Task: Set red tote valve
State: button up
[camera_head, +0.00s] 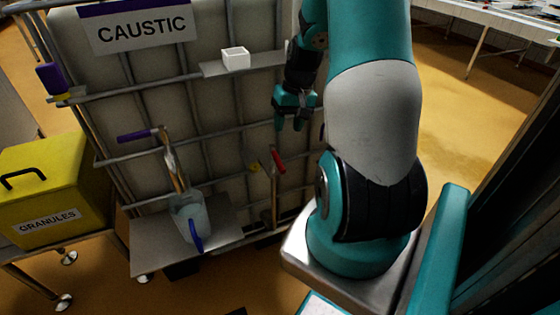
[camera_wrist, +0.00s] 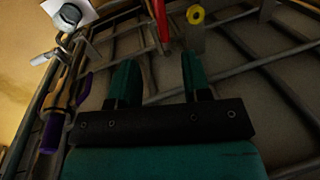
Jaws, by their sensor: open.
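The red valve handle (camera_head: 278,160) is on a pipe low on the caged tote (camera_head: 160,75) labelled CAUSTIC. It also shows in the wrist view (camera_wrist: 160,22), upright near the top, beyond the fingertips. A yellow tag or ring (camera_wrist: 195,15) is to its right there. My gripper (camera_head: 293,122) is open and empty, pointing down in front of the cage, above the red handle in the head view. In the wrist view my gripper's two fingers (camera_wrist: 157,72) are apart with nothing between them. Whether a finger touches the cage cannot be told.
A purple-handled valve (camera_head: 138,135) is left of the red one, above a jug with a blue handle (camera_head: 190,215) on a metal shelf (camera_head: 150,245). A white open box (camera_head: 236,58) sits on a higher ledge. A yellow granules bin (camera_head: 55,185) stands left. Cage bars surround my gripper.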

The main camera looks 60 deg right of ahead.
aim_at(279, 160)
jog(key=f, duration=0.3)
jog(key=w+a+f+b, duration=0.1)
jog(key=f, duration=0.7)
jog(key=shift+w+a+f+b, duration=0.1)
jog(key=shift+w+a+b, duration=0.1)
jog(key=shift+a+b, duration=0.15)
grip_shut()
